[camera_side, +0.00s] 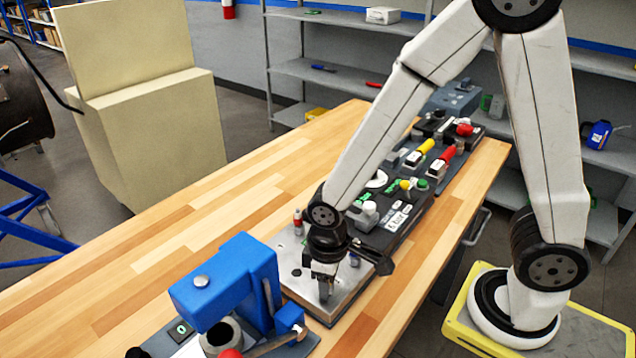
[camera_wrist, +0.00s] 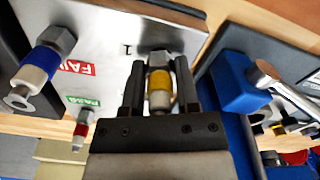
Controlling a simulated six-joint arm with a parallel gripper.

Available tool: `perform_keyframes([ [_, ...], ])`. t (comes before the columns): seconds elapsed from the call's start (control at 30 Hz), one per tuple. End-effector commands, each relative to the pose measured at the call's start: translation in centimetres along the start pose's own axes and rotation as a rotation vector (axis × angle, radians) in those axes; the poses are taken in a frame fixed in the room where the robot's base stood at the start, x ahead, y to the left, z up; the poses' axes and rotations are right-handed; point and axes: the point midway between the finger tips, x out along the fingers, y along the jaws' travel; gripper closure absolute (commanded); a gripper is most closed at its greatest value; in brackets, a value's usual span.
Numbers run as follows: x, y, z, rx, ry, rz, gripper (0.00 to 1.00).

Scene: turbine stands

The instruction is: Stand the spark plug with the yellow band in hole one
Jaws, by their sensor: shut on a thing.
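The spark plug with the yellow band (camera_wrist: 159,80) is between the two fingers of my gripper (camera_wrist: 159,92) in the wrist view, its metal hex end toward the metal plate (camera_wrist: 110,25). The printed 1 on the plate is beside it. In the side view my gripper (camera_side: 325,284) is low over the plate's near end. Hole one is hidden behind the plug and fingers. I cannot tell whether the plug's tip is inside it or just above.
A blue-banded plug (camera_wrist: 40,68) and a red-banded plug (camera_wrist: 82,130) stand on the plate, by FAIL and PASS labels. A blue clamp-like fixture (camera_side: 230,285) with a lever stands close beside the plate. Panels with buttons (camera_side: 400,205) run behind. The wooden bench's left is clear.

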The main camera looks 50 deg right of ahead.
Motion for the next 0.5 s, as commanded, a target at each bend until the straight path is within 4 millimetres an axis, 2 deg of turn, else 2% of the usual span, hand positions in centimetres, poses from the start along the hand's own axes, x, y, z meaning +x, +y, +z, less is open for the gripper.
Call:
perform_keyframes([
  [0.03, 0.64, -0.02, 0.33, 0.000, -0.008, -0.001, 1.00],
  [0.37, 0.67, -0.03, 0.43, 0.000, -0.012, -0.001, 1.00],
  [0.4, 0.67, -0.03, 0.44, 0.000, -0.012, -0.001, 0.54],
  [0.47, 0.65, -0.03, 0.42, 0.000, -0.012, -0.001, 0.35],
  [0.5, 0.62, -0.03, 0.39, 0.000, -0.011, -0.001, 0.22],
])
